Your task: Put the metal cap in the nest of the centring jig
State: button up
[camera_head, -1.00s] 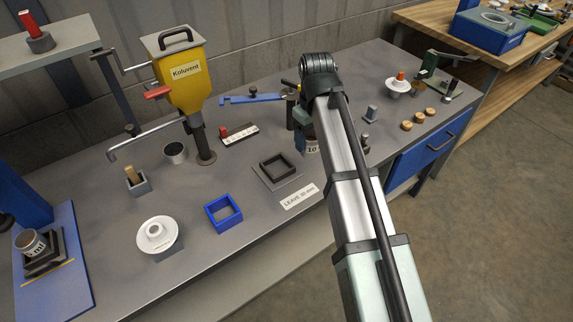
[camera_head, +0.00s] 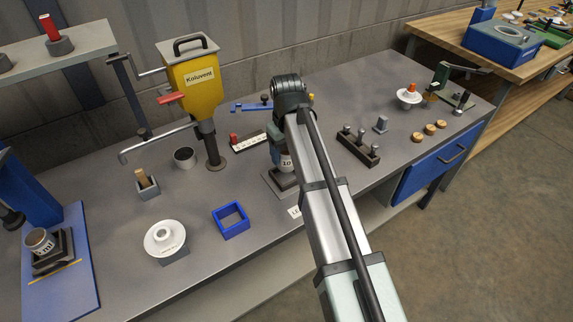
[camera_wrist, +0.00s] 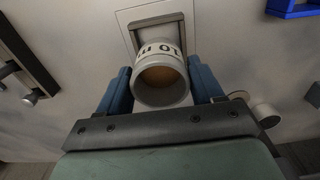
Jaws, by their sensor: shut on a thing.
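The metal cap (camera_head: 286,163), a grey cup with a white band marked 10, is in my gripper (camera_head: 280,152). In the wrist view the cap (camera_wrist: 162,86) sits between the two blue fingers of my gripper (camera_wrist: 163,84), its open end with a tan inside facing the camera. The centring jig's dark square nest (camera_head: 288,184) on its flat plate is just below the cap in the head view. In the wrist view the nest (camera_wrist: 157,31) shows beyond the cap, partly hidden by it. I cannot tell whether the cap touches the nest.
A blue square frame (camera_head: 231,220) and a white disc (camera_head: 165,239) on a grey block stand left of the jig. A dark rack of metal pegs (camera_head: 358,146) is to its right. The yellow Koluvent dispenser (camera_head: 192,82) stands behind left. Another cup (camera_head: 40,241) sits at far left.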

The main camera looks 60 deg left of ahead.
aim_at(286, 164)
jog(key=shift+f, duration=2.5)
jog(key=shift+f, duration=0.15)
jog(key=o, duration=1.3)
notch_tip(286, 164, up, 12)
jog(key=shift+r, duration=0.15)
